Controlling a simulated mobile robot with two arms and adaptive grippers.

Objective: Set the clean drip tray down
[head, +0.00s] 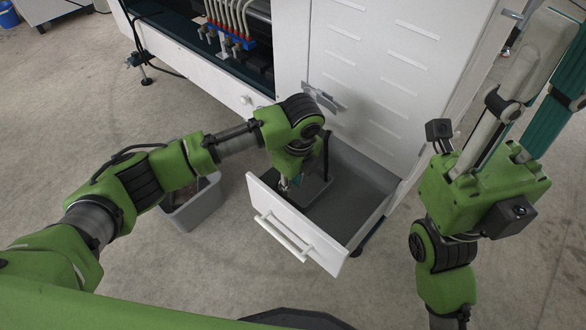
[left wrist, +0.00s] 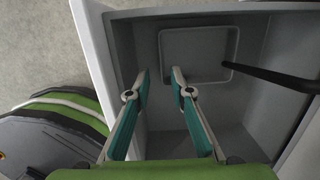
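The drip tray (left wrist: 195,52) is a shallow dark grey tray with a raised rim. It lies in the open drawer (head: 290,232), and in the head view part of it (head: 318,190) shows beside my left gripper. My left gripper (head: 290,186) points down inside the drawer. In the left wrist view, its two teal-padded fingers (left wrist: 160,72) are apart with nothing between them. The right fingertip overlaps the tray's near left corner in the picture; I cannot tell if it touches. My right gripper (head: 555,70) is raised at the upper right, its fingers apart and empty.
The drawer sticks out from a white cabinet (head: 375,60). A grey bin (head: 195,212) with something dark inside stands on the floor left of the drawer. A metal latch (head: 325,98) juts from the cabinet above the drawer. The floor in front is clear.

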